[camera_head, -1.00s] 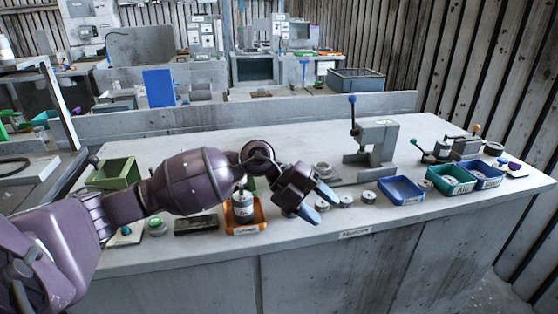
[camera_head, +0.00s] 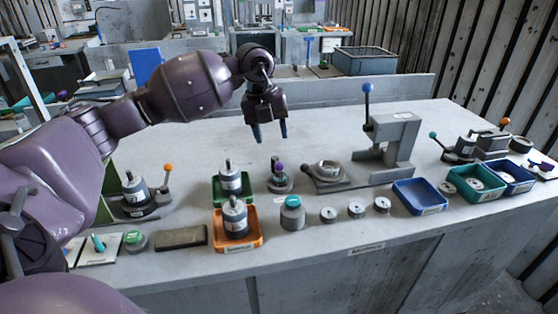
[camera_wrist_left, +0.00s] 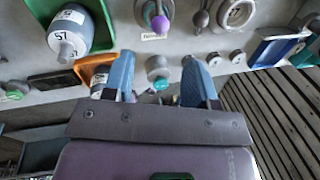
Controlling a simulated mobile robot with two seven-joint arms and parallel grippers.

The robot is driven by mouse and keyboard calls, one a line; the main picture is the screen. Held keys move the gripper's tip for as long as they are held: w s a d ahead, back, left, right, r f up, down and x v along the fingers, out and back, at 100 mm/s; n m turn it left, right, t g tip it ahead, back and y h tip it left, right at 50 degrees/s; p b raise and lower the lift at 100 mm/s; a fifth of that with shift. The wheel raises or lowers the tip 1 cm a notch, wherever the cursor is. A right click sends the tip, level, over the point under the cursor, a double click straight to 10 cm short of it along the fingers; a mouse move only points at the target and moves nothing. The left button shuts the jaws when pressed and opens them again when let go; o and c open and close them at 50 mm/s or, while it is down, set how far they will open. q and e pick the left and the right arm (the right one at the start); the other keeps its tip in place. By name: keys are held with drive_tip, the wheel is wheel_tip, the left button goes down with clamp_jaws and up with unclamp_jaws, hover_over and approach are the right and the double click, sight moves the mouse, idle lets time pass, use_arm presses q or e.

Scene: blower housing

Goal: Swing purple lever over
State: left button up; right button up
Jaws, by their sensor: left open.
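The purple-knobbed lever (camera_head: 278,169) stands on a small round grey base (camera_head: 281,184) near the middle of the bench, to the right of the green tray. In the left wrist view its purple ball (camera_wrist_left: 160,24) shows at the top, beyond the fingertips, with a small label beside it. My left gripper (camera_head: 270,132) hangs above the bench, pointing down, with its blue fingers apart and empty. It is above and behind the lever and does not touch it. Its fingers also show in the left wrist view (camera_wrist_left: 157,82). My right gripper is not in view.
A green tray (camera_head: 218,200) and an orange tray (camera_head: 258,239) hold grey cylinders. A grey press with a blue-knobbed lever (camera_head: 367,90) stands to the right. The bench behind is clear.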

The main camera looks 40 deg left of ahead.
sight(278, 162)
use_arm(q)
drive_tip(key=f, duration=0.2)
drive_tip(key=d+f, duration=0.1)
drive_tip(key=f, duration=0.2)
drive_tip(key=w+f+b, duration=0.1)
drive_tip(key=f, duration=0.2)
drive_tip(key=shift+d, duration=0.15)
drive_tip(key=shift+f, duration=0.45)
drive_tip(key=shift+c, duration=0.4)
drive_tip(key=c, duration=0.8)
